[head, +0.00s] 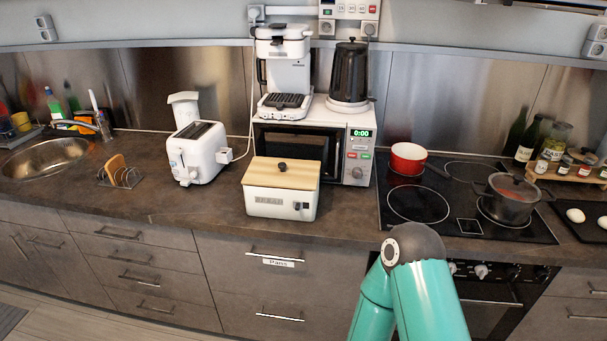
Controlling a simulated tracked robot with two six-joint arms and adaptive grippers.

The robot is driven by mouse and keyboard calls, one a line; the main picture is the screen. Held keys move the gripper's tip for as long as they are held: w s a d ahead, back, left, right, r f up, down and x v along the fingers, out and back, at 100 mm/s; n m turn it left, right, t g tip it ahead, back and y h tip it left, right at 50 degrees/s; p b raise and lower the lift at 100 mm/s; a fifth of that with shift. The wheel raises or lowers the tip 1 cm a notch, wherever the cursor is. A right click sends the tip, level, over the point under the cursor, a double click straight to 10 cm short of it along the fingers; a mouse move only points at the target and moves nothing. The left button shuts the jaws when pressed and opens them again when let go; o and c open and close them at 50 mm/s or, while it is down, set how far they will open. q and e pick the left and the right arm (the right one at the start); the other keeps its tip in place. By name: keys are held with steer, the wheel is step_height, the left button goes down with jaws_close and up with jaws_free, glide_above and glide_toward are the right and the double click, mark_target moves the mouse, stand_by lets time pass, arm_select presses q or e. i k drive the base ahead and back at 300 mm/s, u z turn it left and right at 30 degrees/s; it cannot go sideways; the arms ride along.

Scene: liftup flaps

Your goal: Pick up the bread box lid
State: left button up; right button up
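The bread box (280,204) is a white box on the dark counter, in front of the microwave. Its wooden lid (262,174) lies flat on top, with a small dark round knob (282,167) in the middle. The box has a label and a small dark fitting on its front. A teal arm of mine with a dark joint rises at the lower right of the head view, apart from the box and in front of the counter. Neither gripper shows in the head view.
A white toaster (198,153) stands left of the box. The microwave (358,150) is close behind, with a coffee maker (287,75) and black kettle (348,72) on it. The stove at right holds a red pan (407,157) and a pot (510,200). The counter before the toaster is clear.

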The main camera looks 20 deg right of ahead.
mark_target(298, 175)
steer(key=z, duration=0.05)
steer(key=i, duration=1)
